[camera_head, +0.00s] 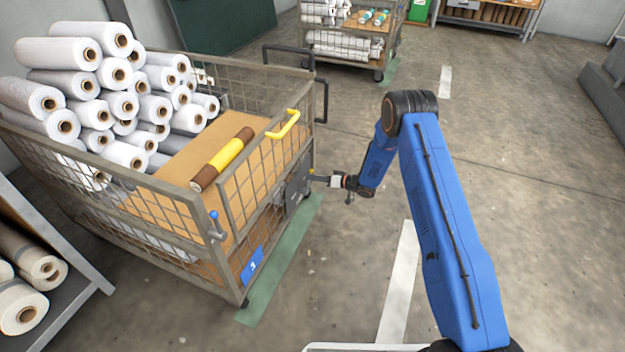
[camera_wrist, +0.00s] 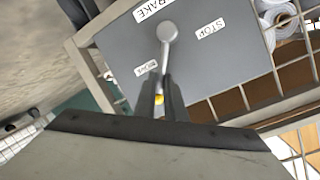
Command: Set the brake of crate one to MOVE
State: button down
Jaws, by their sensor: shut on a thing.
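Crate one (camera_head: 160,215) is a mesh-sided cart with a blue "1" label (camera_head: 252,265). Its grey brake plate (camera_head: 297,187) is on the side facing my arm. In the wrist view the plate (camera_wrist: 215,70) bears BRAKE, STOP (camera_wrist: 211,29) and a smaller, partly blurred label that looks like MOVE (camera_wrist: 146,68). The brake lever (camera_wrist: 165,52) runs from its round pivot down the picture, close beside the MOVE label. My gripper (camera_wrist: 160,86) is shut on the lever near its yellow end; it also shows at the plate in the head view (camera_head: 323,179).
White rolls (camera_head: 110,90) fill the crate's far left, and a brown-yellow roll (camera_head: 222,160) lies on its board. A yellow handle (camera_head: 284,125) tops the near rail. Another cart (camera_head: 350,45) stands behind.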

jog(key=shift+w+d+f+m, duration=0.1)
jog(key=shift+w+f+m, duration=0.1)
jog(key=shift+m, duration=0.1)
jog(key=shift+g, duration=0.3)
jog(key=c, duration=1.8)
grip_release()
jog(key=shift+w, duration=0.1)
jog(key=v, duration=1.7)
jog(key=shift+d+f, duration=0.15)
jog(key=shift+d, duration=0.05)
